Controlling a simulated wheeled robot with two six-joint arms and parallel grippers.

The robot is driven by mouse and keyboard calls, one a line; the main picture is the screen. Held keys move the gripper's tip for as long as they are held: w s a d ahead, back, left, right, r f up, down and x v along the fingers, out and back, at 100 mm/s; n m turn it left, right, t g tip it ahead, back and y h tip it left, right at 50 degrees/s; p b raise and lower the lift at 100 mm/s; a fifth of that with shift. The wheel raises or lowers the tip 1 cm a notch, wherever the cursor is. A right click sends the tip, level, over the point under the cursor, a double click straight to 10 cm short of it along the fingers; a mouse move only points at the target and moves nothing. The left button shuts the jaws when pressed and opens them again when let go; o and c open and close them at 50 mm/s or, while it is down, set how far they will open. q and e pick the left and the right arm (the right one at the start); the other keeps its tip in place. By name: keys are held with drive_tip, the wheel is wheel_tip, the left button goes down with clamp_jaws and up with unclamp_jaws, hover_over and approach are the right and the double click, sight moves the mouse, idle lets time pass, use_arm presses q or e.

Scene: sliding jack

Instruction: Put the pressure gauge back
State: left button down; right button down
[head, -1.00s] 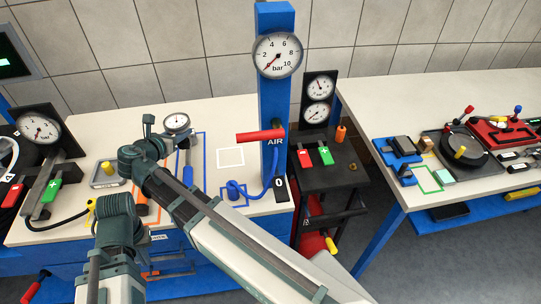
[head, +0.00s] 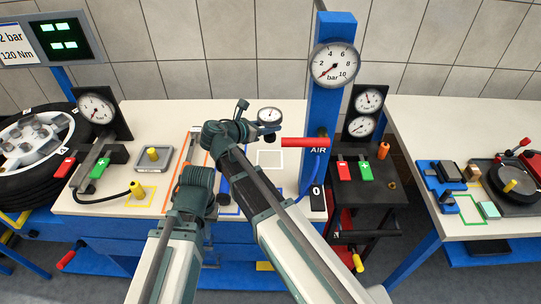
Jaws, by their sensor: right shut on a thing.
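The pressure gauge (head: 269,116) has a small round white dial. It shows at the tip of my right gripper (head: 243,121), which is shut on it above the back of the bench. The gauge's lower part is partly hidden, and I cannot tell whether it touches the bench. A blue outline (head: 222,197) on the bench top is largely covered by my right arm. A white square outline (head: 270,158) lies empty just in front of the gauge. My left gripper (head: 195,180) is to the left and nearer; its fingertips are hidden, so its opening cannot be told.
A blue post (head: 326,105) with a large bar dial (head: 335,63) and a red lever (head: 305,142) stands right of the gauge. Left are a grey tray (head: 153,161), a yellow hose fitting (head: 137,190) and a wheel (head: 35,150). Another bench (head: 420,125) stands right.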

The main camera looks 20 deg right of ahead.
drive_tip(key=shift+f+b, duration=4.55)
drive_tip(key=shift+f, duration=0.3)
drive_tip(key=shift+f, duration=0.2)
drive_tip(key=c, duration=0.5)
unclamp_jaws()
drive_tip(key=shift+r, duration=0.1)
